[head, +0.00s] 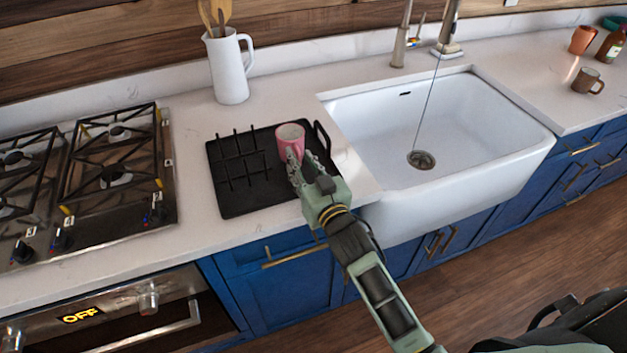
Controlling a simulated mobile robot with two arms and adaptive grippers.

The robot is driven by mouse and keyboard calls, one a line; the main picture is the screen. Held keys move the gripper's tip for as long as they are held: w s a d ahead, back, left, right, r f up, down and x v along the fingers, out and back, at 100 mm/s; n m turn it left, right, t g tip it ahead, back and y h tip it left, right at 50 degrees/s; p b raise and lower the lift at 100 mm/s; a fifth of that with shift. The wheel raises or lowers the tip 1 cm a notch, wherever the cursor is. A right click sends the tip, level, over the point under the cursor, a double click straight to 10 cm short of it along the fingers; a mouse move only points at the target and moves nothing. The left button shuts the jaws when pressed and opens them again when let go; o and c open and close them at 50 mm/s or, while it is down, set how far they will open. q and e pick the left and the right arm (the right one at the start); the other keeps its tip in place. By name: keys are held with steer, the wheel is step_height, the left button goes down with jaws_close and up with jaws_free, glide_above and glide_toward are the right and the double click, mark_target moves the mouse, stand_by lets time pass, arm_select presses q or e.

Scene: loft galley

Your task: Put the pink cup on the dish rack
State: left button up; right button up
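The pink cup (290,138) is upright, at the right part of the black dish rack (232,203). I cannot tell whether it rests on the rack or is held just above it. My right gripper (299,166) reaches in from the lower right, its fingers at the near side of the cup, overlapping its lower part. The fingers and the cup's near side hide each other, so I cannot tell whether they grip it. My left gripper is not in view.
A gas stove (112,175) stands left of the rack, and a white sink (470,125) with a faucet is to the right. A white pitcher (229,70) with utensils stands behind. A brown mug (587,81) and an orange cup (582,40) are far right.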

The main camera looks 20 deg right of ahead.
steer(key=s+b, duration=0.1)
steer(key=s, duration=0.9)
steer(key=shift+s+d, duration=0.15)
steer(key=shift+d, duration=0.3)
